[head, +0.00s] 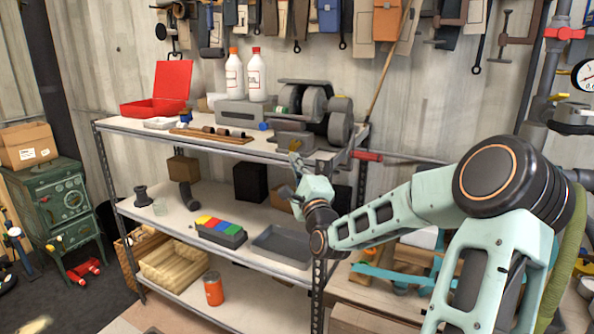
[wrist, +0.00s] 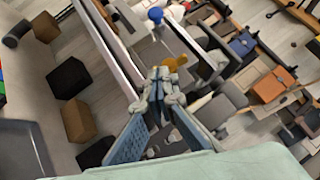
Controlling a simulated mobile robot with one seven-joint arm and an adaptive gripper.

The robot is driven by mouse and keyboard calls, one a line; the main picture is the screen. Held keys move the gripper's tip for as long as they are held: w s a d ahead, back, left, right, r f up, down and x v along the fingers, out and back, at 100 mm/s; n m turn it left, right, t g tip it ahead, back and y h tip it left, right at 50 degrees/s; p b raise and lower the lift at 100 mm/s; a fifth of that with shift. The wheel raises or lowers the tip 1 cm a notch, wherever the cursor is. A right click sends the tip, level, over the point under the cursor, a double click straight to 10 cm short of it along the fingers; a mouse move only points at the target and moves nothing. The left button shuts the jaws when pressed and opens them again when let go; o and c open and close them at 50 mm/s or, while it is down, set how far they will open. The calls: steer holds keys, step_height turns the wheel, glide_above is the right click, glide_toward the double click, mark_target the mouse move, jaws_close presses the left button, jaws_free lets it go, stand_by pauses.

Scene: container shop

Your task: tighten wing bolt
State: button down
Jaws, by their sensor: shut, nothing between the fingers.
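My gripper (head: 294,160) is raised at the front edge of the top shelf, just below the grey bench machine (head: 313,104). Its fingers are shut and nothing shows between them. In the wrist view the closed fingertips (wrist: 158,78) point at the shelf edge. A small yellow winged piece (wrist: 175,63), which looks like the wing bolt, lies just beyond the tips. I cannot tell whether the tips touch it. In the head view a small yellow spot (head: 294,145) shows above the gripper; the fingers partly hide that area.
The metal rack (head: 210,140) holds a red box (head: 160,92), two white bottles and wooden rods on top. The lower shelf has dark and brown boxes, a coloured block set (head: 220,229) and a grey tray (head: 281,246). Tools hang on the wall behind.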

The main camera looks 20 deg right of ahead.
steer(key=m+h+b, duration=0.4)
steer(key=m+b, duration=0.1)
steer(key=b, duration=0.1)
steer(key=w+a+f+m+h+b, duration=0.1)
steer(key=m+h+b, duration=0.3)
steer(key=m+b, duration=0.2)
steer(key=w+a+m+h+b, duration=0.1)
steer(key=m+h+b, duration=0.4)
steer(key=b, duration=0.2)
steer(key=shift+w+f+b, duration=0.15)
steer(key=shift+w+b, duration=0.1)
steer(key=shift+b, duration=0.1)
steer(key=shift+m, duration=0.5)
steer(key=shift+w+a+r+b, duration=0.2)
steer(key=shift+w+r+b, duration=0.15)
steer(key=shift+b, duration=1.35)
steer(key=shift+f+b, duration=0.15)
steer(key=shift+b, duration=0.25)
stand_by(1.2)
